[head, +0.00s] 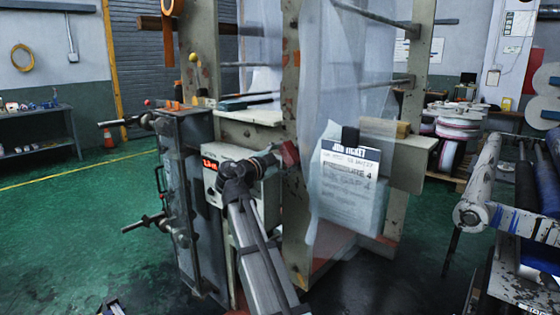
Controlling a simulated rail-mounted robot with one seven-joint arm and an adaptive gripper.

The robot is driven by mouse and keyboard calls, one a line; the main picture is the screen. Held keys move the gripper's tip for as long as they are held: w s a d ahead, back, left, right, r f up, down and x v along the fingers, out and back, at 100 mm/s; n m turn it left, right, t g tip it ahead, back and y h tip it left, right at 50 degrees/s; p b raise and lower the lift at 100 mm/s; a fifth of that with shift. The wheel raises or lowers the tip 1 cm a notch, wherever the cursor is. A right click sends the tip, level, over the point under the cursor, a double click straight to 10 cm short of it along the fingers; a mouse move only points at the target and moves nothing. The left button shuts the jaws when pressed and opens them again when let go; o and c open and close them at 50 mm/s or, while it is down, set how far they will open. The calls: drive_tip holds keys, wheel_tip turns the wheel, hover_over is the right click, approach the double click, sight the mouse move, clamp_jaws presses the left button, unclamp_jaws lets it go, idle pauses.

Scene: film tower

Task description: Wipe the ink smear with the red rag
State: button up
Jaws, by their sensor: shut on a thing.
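My arm reaches up from the bottom middle of the head view to the film tower (290,75). My gripper (279,158) points right, in front of the tower's beige upright. It is shut on a small dark red piece, the red rag (290,152). The rag is at the upright, just left of the hanging film; I cannot tell whether it touches either. The fingertips are small and partly hidden. I cannot make out the ink smear for certain in this view.
A job ticket (349,185) hangs over the translucent film (340,75) right of my gripper. A control box with a red display (211,164) is close on the left, beside a dark cabinet (185,205). A roller frame (490,185) stands right. Green floor is open at left.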

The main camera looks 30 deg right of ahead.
sight(292, 161)
drive_tip(key=shift+s+d+f+b, duration=0.1)
drive_tip(key=shift+s+d+b, duration=0.25)
drive_tip(key=shift+s, duration=0.5)
drive_tip(key=shift+s+d+r+b, duration=0.1)
drive_tip(key=shift+s+d+b, duration=0.3)
drive_tip(key=shift+s, duration=0.4)
drive_tip(key=shift+s+d+f+b, duration=0.1)
drive_tip(key=shift+s+d+b, duration=0.25)
drive_tip(key=shift+s, duration=0.5)
drive_tip(key=shift+a+b, duration=0.1)
drive_tip(key=shift+b, duration=0.5)
drive_tip(key=shift+w, duration=0.1)
drive_tip(key=shift+w+a+b, duration=0.25)
drive_tip(key=shift+w+b, duration=0.55)
drive_tip(key=w+b, duration=0.1)
drive_tip(key=w+a+b, duration=0.1)
drive_tip(key=w+b, duration=0.1)
drive_tip(key=w+a+b, duration=0.1)
drive_tip(key=w, duration=0.1)
drive_tip(key=shift+w+a, duration=0.15)
drive_tip(key=shift+a, duration=0.05)
